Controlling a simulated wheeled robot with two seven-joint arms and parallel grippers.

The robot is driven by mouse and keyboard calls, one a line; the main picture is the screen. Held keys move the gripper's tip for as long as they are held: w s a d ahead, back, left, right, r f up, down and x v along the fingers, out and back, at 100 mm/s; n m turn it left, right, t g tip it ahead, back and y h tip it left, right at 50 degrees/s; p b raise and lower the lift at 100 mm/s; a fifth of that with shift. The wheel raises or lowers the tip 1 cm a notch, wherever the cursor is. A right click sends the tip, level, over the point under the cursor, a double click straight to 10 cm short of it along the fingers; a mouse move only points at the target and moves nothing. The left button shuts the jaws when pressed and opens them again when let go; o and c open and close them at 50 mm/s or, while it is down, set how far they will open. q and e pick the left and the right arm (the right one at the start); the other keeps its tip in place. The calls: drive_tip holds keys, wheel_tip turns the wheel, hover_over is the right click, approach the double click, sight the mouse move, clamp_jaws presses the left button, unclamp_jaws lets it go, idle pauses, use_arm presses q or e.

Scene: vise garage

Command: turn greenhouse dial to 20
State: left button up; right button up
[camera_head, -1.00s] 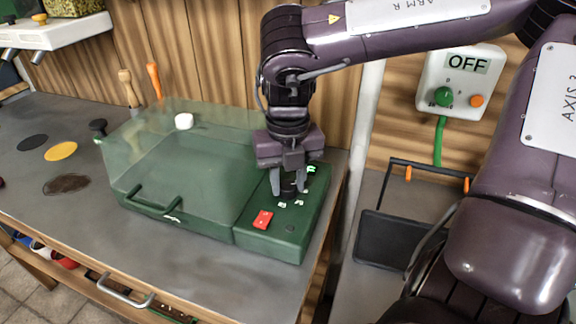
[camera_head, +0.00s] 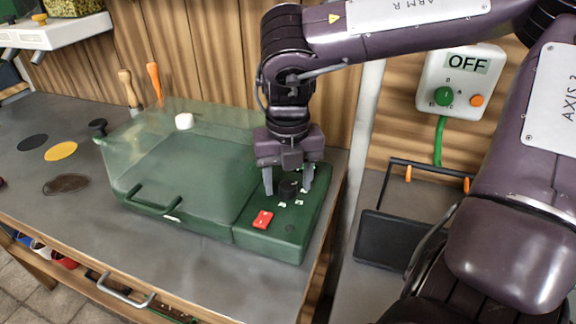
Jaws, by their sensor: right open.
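The greenhouse (camera_head: 190,165) is a green box with a clear lid, standing on the grey workbench. Its control panel at the right end carries a black dial (camera_head: 288,189) with white marks around it and a red switch (camera_head: 263,219). My right gripper (camera_head: 288,190) points down over the panel. It is open, one finger on each side of the dial, and I see gaps between the fingers and the dial. The dial's pointer and the numbers are too small to read. My left gripper is not in view.
A wall box (camera_head: 462,82) reading OFF, with a green knob and an orange button, hangs at the right. Several flat discs (camera_head: 61,151) lie on the bench (camera_head: 100,210) to the left. A drawer handle (camera_head: 125,292) sticks out in front.

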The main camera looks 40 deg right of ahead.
sight(288, 185)
wheel_tip(288, 185, up, 6)
drive_tip(key=shift+r+p, duration=0.25)
drive_tip(key=shift+p, duration=0.2)
drive_tip(key=shift+r, duration=0.65)
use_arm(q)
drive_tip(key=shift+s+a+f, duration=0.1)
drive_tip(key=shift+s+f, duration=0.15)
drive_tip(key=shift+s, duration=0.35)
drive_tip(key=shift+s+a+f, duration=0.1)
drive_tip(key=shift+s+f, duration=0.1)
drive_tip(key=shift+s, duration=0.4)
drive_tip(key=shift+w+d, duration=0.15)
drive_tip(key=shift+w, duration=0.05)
